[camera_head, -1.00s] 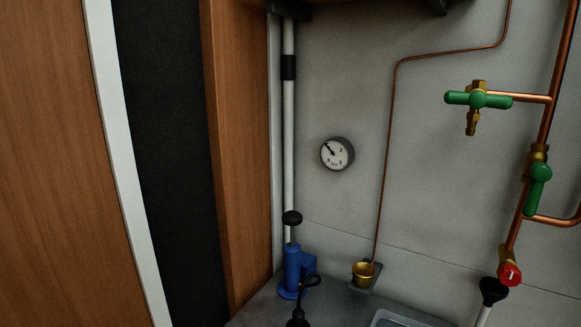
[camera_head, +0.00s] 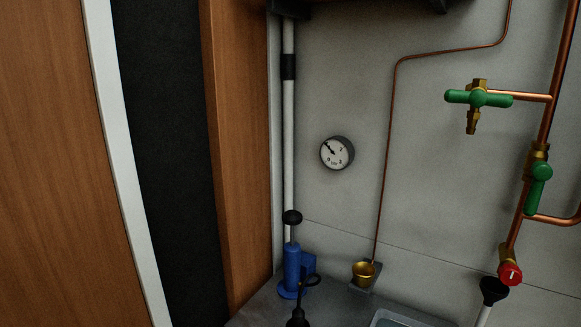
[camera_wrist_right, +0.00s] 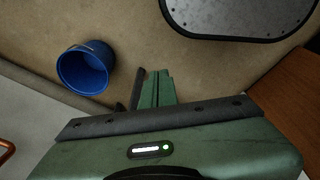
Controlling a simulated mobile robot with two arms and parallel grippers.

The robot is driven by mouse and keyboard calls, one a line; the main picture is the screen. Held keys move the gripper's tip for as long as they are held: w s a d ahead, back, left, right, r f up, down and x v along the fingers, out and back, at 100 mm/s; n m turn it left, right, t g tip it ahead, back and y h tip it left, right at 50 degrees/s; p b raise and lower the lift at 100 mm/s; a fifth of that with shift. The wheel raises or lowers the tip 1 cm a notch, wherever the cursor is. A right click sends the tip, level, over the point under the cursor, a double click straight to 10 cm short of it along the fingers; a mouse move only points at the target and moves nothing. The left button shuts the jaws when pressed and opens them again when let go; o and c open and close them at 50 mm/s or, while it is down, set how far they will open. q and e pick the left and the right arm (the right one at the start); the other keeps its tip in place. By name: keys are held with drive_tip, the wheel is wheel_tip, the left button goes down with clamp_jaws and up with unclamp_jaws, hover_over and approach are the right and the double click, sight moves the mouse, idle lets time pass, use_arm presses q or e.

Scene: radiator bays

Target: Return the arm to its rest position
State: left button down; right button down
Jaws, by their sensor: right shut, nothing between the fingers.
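My right gripper (camera_wrist_right: 150,90) shows in the right wrist view. Its fingers are together with nothing between them, pointing over a tan floor. The fingers are clear of the blue bucket beside them in the picture. Neither gripper shows in the head view, and my left gripper is in no view. How the rest of my right arm is posed cannot be seen.
The wrist view shows a blue bucket (camera_wrist_right: 82,70), a dark riveted plate (camera_wrist_right: 240,18) and a wooden panel (camera_wrist_right: 285,110). The head view shows a gauge (camera_head: 337,153), a blue pump (camera_head: 292,270), a brass cup (camera_head: 364,272), green-handled valves (camera_head: 478,99) and copper pipes (camera_head: 386,160).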

drive_tip(key=s+d+f, duration=0.2)
drive_tip(key=s+f, duration=0.5)
drive_tip(key=s, duration=0.4)
drive_tip(key=shift+s+f+g, duration=0.15)
drive_tip(key=shift+f+g, duration=0.1)
drive_tip(key=shift+g, duration=0.15)
drive_tip(key=shift+d, duration=0.1)
